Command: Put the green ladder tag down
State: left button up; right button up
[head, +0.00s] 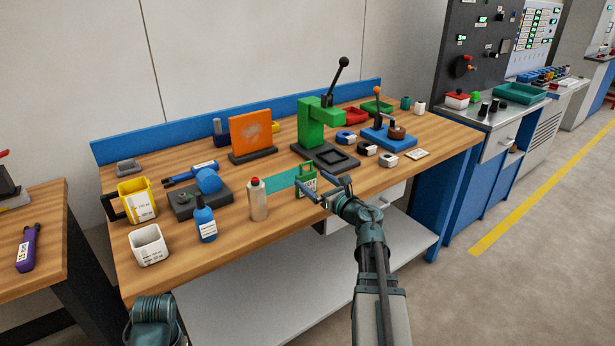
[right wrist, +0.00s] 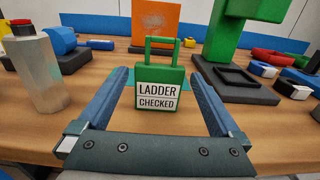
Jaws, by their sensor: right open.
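The green ladder tag (head: 306,183) stands upright near the front edge of the wooden workbench (head: 290,222). In the right wrist view the tag (right wrist: 160,88) shows a green loop handle and a white label reading "LADDER CHECKED". My right gripper (head: 325,187) is open at the tag, coming from the front edge. In the right wrist view the two blue fingers (right wrist: 160,75) lie left and right of the tag, with a visible gap on each side. My left gripper is not in view; only part of my left arm shows at the bottom left.
A silver bottle with a red cap (head: 258,200) stands just left of the tag. A teal strip (head: 268,183) lies behind it. A green press (head: 318,128) on a dark base and an orange panel (head: 251,132) stand farther back. Some bare wood lies before the bottle.

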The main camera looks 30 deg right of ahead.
aim_at(308, 176)
jog(key=s, duration=0.8)
jog(key=shift+d, duration=0.3)
jog(key=shift+w, duration=0.15)
jog(key=w, duration=1.1)
jog(key=shift+w+a, duration=0.3)
jog(key=shift+a, duration=0.1)
jog(key=shift+w+f, duration=0.15)
jog(key=shift+f, duration=0.1)
jog(key=shift+r, duration=0.15)
